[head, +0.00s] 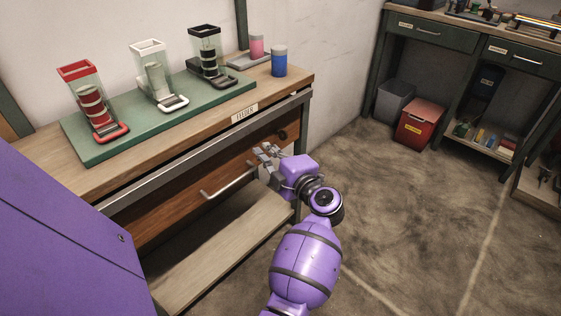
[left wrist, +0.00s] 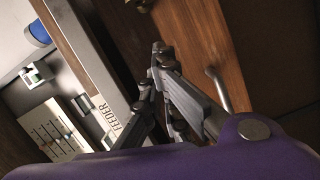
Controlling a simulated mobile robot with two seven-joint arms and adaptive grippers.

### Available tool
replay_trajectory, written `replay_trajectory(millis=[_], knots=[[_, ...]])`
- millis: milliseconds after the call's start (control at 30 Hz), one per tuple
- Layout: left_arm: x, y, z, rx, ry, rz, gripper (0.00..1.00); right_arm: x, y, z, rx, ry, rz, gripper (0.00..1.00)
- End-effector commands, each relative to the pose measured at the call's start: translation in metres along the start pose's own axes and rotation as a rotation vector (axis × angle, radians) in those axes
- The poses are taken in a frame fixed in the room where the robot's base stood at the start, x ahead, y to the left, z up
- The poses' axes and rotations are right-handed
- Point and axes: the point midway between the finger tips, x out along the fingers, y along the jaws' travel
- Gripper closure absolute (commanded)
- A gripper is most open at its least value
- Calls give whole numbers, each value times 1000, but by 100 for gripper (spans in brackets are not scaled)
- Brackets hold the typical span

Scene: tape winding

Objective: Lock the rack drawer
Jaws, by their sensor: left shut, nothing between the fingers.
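The wooden drawer (head: 177,205) sits under the workbench top, with a metal bar handle (head: 222,188) on its front. It looks closed, or nearly so. A dark round knob (head: 283,135) is on the front near the drawer's right end; it shows partly at the top of the left wrist view (left wrist: 143,5). Its turn position is too small to read. My left gripper (head: 262,152) is shut and empty, in front of the drawer between handle and knob. Its fingers (left wrist: 156,62) appear apart from both. The handle also shows in the left wrist view (left wrist: 228,90).
A green board (head: 110,150) with three clear dispensers stands on the bench, with a blue cup (head: 279,62) and a pink cup (head: 257,46) at its right. A lower shelf (head: 215,245) lies below the drawer. A red bin (head: 420,122) is far right.

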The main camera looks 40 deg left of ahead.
Motion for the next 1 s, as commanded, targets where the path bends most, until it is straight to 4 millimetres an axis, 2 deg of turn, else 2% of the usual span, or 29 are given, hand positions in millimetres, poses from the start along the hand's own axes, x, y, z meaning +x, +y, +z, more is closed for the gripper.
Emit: replay_trajectory(millis=[67,100,200,333,767,1000], knots=[[16,0,0,0,1,3,100,3,1,4,-5,-6,0,100],[16,-1,11,0,-3,2,100,7,2,8,-6,-11,0,100],[18,-2,25,2,-2,0,100,12,1,13,-6,-18,0,100],[21,-1,35,1,-1,1,100,16,1,17,-6,-23,0,100],[22,0,39,-3,0,1,100,17,0,17,0,-22,-1,100],[24,-10,49,-127,0,30,100,28,-1,28,1,-35,-2,100]])
